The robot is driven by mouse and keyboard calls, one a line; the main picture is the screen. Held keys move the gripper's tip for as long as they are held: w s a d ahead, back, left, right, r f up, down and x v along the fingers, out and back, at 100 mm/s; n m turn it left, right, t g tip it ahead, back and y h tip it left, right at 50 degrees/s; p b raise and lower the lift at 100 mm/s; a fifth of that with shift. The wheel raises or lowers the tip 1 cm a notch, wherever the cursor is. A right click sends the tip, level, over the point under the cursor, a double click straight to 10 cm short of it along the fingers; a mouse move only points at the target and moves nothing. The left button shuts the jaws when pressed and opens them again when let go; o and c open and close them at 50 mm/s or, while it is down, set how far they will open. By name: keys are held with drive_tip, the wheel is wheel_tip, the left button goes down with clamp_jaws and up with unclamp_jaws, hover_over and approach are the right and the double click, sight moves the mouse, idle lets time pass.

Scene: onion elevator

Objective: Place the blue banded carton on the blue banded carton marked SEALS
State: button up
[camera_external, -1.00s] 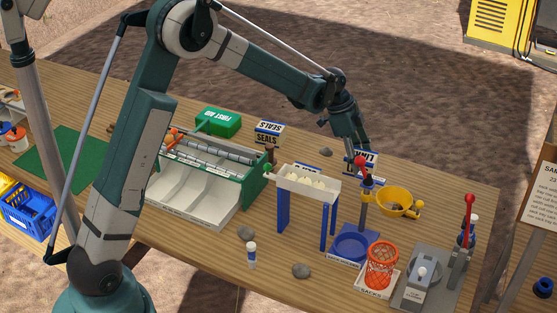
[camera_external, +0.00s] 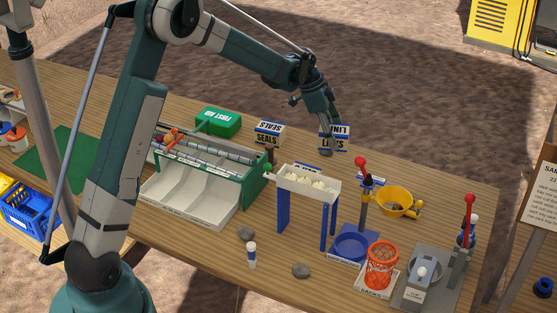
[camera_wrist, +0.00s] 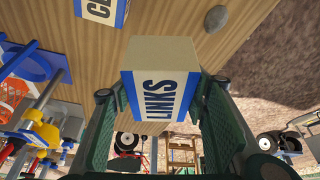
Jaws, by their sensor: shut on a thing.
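The carton marked LINKS (camera_external: 338,131), white with blue bands, is held in my gripper (camera_external: 327,148) above the back of the table. In the wrist view the LINKS carton (camera_wrist: 158,82) sits between both fingers of my gripper (camera_wrist: 160,97), with its label turned sideways. The blue banded carton marked SEALS (camera_external: 268,134) stands on the table to the left of my gripper, apart from it. I cannot identify the SEALS carton in the wrist view.
The green-ended sorter (camera_external: 205,190), white trough (camera_external: 308,184) and yellow bowl (camera_external: 395,202) stand nearer. In the wrist view, a carton with letters CL (camera_wrist: 103,10) and a stone (camera_wrist: 217,18) show.

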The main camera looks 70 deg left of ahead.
drive_tip(key=s+a+r+n+p, duration=0.2)
drive_tip(key=s+a, duration=0.3)
drive_tip(key=a, duration=0.6)
wheel_tip(320, 180, up, 3)
drive_tip(key=n+y+p, duration=0.1)
drive_tip(key=n+y, duration=0.1)
drive_tip(key=n, duration=0.1)
hover_over(275, 128)
drive_tip(key=s, duration=0.2)
drive_tip(key=shift+w+a+f, duration=0.15)
drive_tip(key=shift+a+f, duration=0.05)
drive_tip(key=shift+f, duration=3.15)
drive_tip(key=shift+f, duration=1.85)
drive_tip(key=shift+f, duration=0.15)
drive_tip(key=o, duration=1)
